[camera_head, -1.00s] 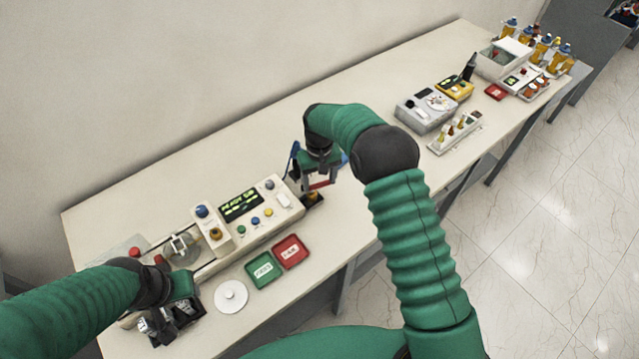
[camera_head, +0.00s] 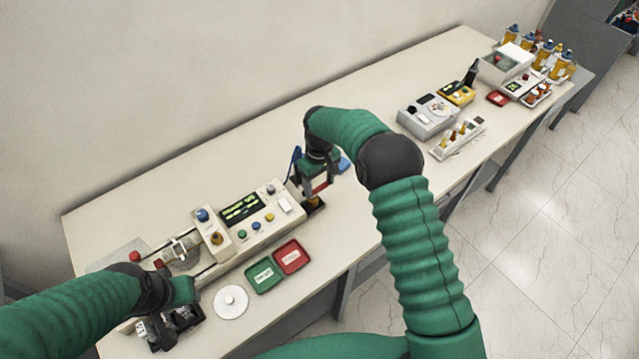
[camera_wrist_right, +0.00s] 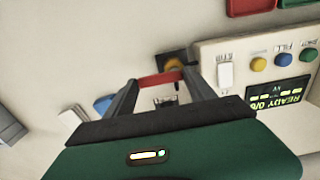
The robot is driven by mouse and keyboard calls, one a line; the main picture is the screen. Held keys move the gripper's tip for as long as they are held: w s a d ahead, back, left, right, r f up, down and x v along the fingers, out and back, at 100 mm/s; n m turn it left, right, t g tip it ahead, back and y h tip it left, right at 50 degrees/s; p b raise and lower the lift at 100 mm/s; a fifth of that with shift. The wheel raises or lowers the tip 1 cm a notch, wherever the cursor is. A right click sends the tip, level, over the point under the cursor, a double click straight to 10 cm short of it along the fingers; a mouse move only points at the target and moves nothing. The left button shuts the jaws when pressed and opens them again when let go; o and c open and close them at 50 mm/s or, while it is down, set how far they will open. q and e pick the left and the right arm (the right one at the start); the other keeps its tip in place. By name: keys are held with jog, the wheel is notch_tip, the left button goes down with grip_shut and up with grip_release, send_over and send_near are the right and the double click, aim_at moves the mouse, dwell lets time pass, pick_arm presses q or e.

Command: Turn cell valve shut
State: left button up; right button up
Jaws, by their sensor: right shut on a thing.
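My right gripper (camera_head: 316,196) reaches down at the right end of the cream control unit. In the right wrist view its two fingers (camera_wrist_right: 160,88) are shut on a red bar (camera_wrist_right: 160,79), which spans between them. The red bar also shows in the head view (camera_head: 320,184). I take it to be the cell valve's handle, but its mount is hidden. A small clear part sits between the fingers below the bar. My left gripper (camera_head: 160,330) is low over a black holder (camera_head: 178,334) at the left; its fingers are too unclear to tell.
The control unit (camera_head: 262,232) has a lit READY display (camera_head: 240,209) and coloured buttons. A black tray (camera_head: 314,206) with an amber part is beside it. Green (camera_head: 265,275) and red (camera_head: 291,257) trays and a white disc (camera_head: 231,301) lie in front. The table behind is clear.

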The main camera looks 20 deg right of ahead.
jog(key=shift+w+r, duration=0.2)
jog(key=o, duration=1.1)
jog(key=shift+o, duration=1.4)
jog(key=shift+f, duration=0.2)
jog(key=shift+r, duration=0.15)
notch_tip(320, 180, up, 16)
jog(key=b, duration=0.2)
jog(key=shift+r, duration=0.2)
jog(key=s+f+m+t, duration=0.1)
jog(key=s+f, duration=0.3)
jog(key=s, duration=0.5)
jog(key=s+d+f+m+b, duration=0.1)
jog(key=s+f, duration=0.2)
jog(key=s, duration=0.5)
jog(key=s+f+m+t+b, duration=0.1)
jog(key=s+f, duration=0.3)
jog(key=s, duration=0.5)
jog(key=shift+s+d+f+m+t, duration=0.3)
jog(key=shift+s+d+f+m, duration=0.1)
jog(key=shift+m, duration=0.2)
